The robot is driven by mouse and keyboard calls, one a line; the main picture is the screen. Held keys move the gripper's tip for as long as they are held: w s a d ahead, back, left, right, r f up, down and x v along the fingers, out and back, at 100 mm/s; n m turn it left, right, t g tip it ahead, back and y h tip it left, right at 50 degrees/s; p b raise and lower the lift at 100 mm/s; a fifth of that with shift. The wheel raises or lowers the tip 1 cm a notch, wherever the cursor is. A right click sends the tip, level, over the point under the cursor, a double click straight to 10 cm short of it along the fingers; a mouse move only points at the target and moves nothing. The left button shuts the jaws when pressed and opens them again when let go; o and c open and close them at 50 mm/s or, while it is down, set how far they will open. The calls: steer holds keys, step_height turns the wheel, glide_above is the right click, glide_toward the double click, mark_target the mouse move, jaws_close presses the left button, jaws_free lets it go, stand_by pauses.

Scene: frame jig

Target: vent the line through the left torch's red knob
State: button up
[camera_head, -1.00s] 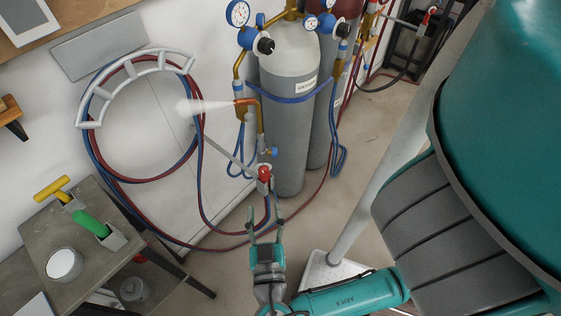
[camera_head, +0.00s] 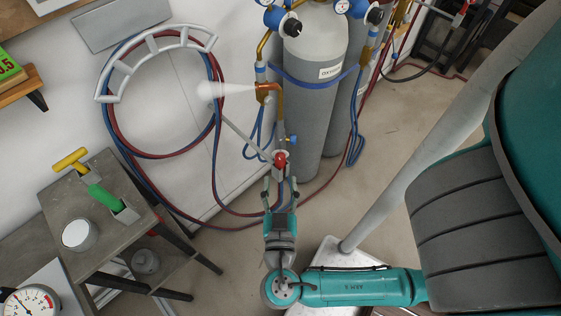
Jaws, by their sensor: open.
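The left torch (camera_head: 278,100) hangs upright in front of the grey oxygen cylinder (camera_head: 314,100), its brass tip bent to the left. A white plume (camera_head: 225,89) comes from the tip. The red knob (camera_head: 280,159) is at the torch's lower end, and a small blue knob (camera_head: 292,140) sits just above it on the right. My gripper (camera_head: 280,181) is open and empty just below the red knob, its two fingers pointing up towards it, one on each side. I cannot tell whether the fingers touch the knob.
A grey bar (camera_head: 240,134) runs to the knob from the upper left. Red and blue hoses (camera_head: 112,125) hang coiled on a wall rack. A grey table (camera_head: 120,235) with yellow and green handled tools stands at the left. Blue hoses (camera_head: 357,140) hang right of the cylinder.

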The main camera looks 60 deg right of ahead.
mark_target(280, 159)
steer(key=shift+x, duration=3.25)
jaws_close()
